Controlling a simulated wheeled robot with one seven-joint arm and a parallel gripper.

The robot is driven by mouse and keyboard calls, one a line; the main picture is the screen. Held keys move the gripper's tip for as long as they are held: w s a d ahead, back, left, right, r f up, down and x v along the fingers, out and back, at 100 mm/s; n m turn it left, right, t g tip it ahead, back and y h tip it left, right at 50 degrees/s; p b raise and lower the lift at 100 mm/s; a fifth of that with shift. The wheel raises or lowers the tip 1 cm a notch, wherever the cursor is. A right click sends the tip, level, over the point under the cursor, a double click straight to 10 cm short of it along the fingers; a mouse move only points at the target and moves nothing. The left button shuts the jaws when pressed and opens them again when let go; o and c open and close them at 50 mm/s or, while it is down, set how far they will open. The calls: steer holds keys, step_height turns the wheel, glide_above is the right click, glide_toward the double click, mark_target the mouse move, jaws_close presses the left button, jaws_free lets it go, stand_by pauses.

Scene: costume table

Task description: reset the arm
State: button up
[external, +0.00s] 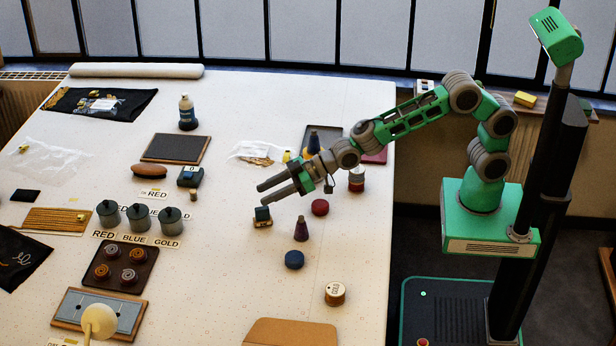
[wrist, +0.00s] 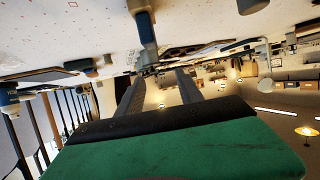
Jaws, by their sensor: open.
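My arm (external: 410,115) reaches left from its green base over the right side of the white table (external: 350,270). My gripper (external: 264,193) is open and empty, its two fingers pointing left above the table. A small dark block with a pale side (external: 262,217) is just below the fingertips, apart from them as far as I can tell. In the wrist view, my gripper's two dark fingers (wrist: 160,90) stand apart with nothing between them, and the scene appears upside down.
Three grey pots (external: 138,217) stand left. A dark bottle (external: 187,113) stands at the back.

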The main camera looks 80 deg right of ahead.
steer(key=a+b+v, duration=0.1)
steer(key=b+v, duration=0.1)
steer(key=v, duration=0.8)
steer(key=s+d+f+g+h, duration=0.1)
steer(key=s+d+f+g, duration=0.1)
steer(key=s, duration=0.3)
steer(key=s+d+f+g+h+p, duration=0.1)
steer(key=s+d+f+g, duration=0.1)
steer(key=s, duration=0.4)
steer(key=s+d+f+g+h, duration=0.1)
steer(key=s+d+f+g, duration=0.1)
steer(key=s, duration=0.4)
steer(key=shift+d+f+g, duration=0.1)
steer(key=shift+d+g, duration=0.7)
steer(key=shift+g, duration=0.3)
steer(key=s+d+f+m, duration=0.1)
steer(key=s+d, duration=0.2)
steer(key=s+d+m+h, duration=0.1)
steer(key=s+d, duration=0.2)
steer(key=d, duration=0.1)
steer(key=s+d+f+m+g+b, duration=0.1)
steer(key=s+d, duration=0.2)
steer(key=d, duration=0.1)
steer(key=shift+s+d+f+m+h, duration=0.15)
steer(key=shift+s+f+m+h, duration=0.2)
steer(key=shift+m+h, duration=0.05)
steer(key=shift+w, duration=0.15)
